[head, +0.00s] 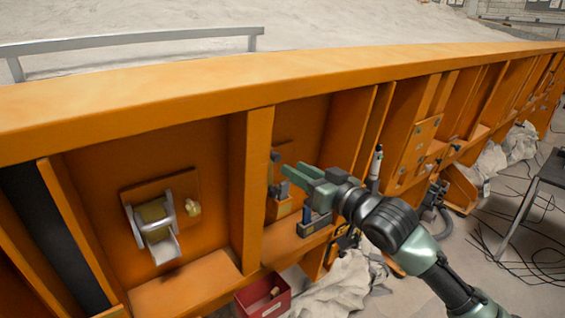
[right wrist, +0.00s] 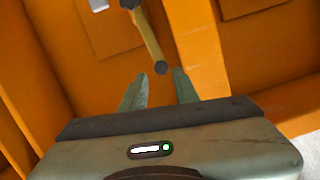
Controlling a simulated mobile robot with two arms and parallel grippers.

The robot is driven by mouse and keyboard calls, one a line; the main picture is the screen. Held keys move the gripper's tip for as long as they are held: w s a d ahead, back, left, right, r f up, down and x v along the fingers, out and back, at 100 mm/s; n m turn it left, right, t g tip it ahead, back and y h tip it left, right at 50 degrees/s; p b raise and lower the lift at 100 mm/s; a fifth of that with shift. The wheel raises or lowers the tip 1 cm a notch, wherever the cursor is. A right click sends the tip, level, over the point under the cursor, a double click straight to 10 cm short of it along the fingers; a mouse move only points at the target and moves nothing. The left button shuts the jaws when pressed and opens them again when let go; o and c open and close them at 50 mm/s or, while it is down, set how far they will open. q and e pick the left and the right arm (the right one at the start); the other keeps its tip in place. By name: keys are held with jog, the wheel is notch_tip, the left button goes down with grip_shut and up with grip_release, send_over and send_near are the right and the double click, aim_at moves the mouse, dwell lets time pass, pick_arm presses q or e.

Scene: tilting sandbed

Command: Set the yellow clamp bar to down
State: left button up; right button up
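The yellow clamp bar (right wrist: 147,38) shows in the right wrist view as a slim yellow bar with a dark round end cap. It runs from a dark mount at the top edge down toward my right gripper (right wrist: 158,82). The two green fingers are apart, and the bar's capped end appears just ahead of the gap between them; contact cannot be told. In the head view my right gripper (head: 299,175) is at the recessed bay of the orange frame, beside small dark fittings (head: 275,160). The bar cannot be made out clearly there. My left gripper is not in view.
The orange frame (head: 180,90) has upright ribs, one (head: 252,185) just left of my gripper. A roll holder (head: 155,225) and yellow knob (head: 193,208) are in the left bay. A red box (head: 262,298) is below. A table (head: 545,175) and loose cables are at right.

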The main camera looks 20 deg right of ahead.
aim_at(278, 160)
jog(key=p+x, duration=0.1)
jog(key=x, duration=0.3)
jog(key=shift+w+a+r, duration=0.1)
jog(key=shift+w+r, duration=0.05)
jog(key=shift+r, duration=0.05)
jog(key=shift+w+a+p, duration=0.3)
jog(key=shift+w+p, duration=0.05)
jog(key=shift+w, duration=0.1)
jog(key=shift+w+f, duration=0.15)
jog(key=shift+f, duration=0.05)
grip_shut()
dwell(0.7)
